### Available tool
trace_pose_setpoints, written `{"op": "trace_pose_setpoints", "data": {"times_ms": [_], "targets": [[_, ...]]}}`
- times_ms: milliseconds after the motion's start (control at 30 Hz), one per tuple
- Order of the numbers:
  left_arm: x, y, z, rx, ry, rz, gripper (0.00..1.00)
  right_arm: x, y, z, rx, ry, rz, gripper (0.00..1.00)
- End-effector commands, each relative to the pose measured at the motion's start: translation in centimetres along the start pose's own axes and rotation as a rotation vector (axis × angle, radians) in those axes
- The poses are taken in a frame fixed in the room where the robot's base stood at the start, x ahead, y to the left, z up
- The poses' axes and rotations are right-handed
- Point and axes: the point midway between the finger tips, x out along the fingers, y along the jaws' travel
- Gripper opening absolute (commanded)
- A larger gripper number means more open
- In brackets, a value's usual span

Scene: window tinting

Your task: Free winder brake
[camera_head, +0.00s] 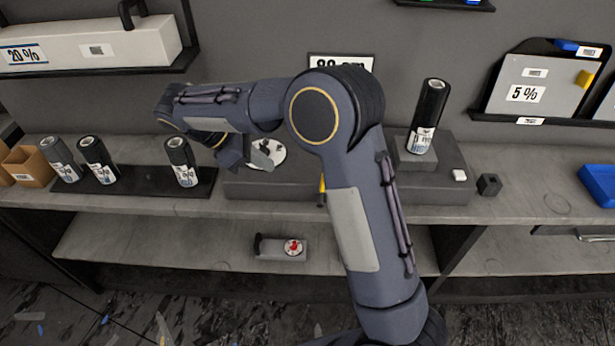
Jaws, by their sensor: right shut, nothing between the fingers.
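A long dark grey box (400,188), which looks like the winder's base, lies on the bench behind my right arm. A black film roll (430,115) stands upright on its raised right part. A pale round disc (272,155) with a dark shape on it shows beside my right gripper (240,160). The gripper is shut and empty, close to the disc; I cannot tell whether they touch. A small yellow part (322,188) shows at the left edge of my forearm. I cannot tell which part is the brake. The arm hides the box's middle. My left gripper is out of view.
Several black rolls stand on a dark tray (130,187) at the left. A small black cube (489,184) and a blue bin (600,184) are at the right. A grey device with a red-marked dial (293,248) lies on the lower shelf. Wall shelves hang above.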

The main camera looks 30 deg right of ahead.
Motion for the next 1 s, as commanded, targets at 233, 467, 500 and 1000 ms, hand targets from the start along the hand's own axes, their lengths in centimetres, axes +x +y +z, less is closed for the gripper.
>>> {"op": "trace_pose_setpoints", "data": {"times_ms": [233, 467, 500, 1000], "targets": [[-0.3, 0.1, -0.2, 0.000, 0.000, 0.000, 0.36, 4.8, -0.1, 0.2, -0.001, -0.003, -0.005, 0.00], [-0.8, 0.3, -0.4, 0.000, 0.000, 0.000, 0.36, 9.5, -0.1, 0.1, -0.001, -0.001, -0.005, 0.00], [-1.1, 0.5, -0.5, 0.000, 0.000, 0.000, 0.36, 9.8, -0.1, 0.9, 0.001, 0.000, -0.004, 0.00], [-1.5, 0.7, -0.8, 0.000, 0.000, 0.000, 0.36, 12.0, 0.0, 2.9, 0.000, 0.001, 0.001, 0.00]]}}
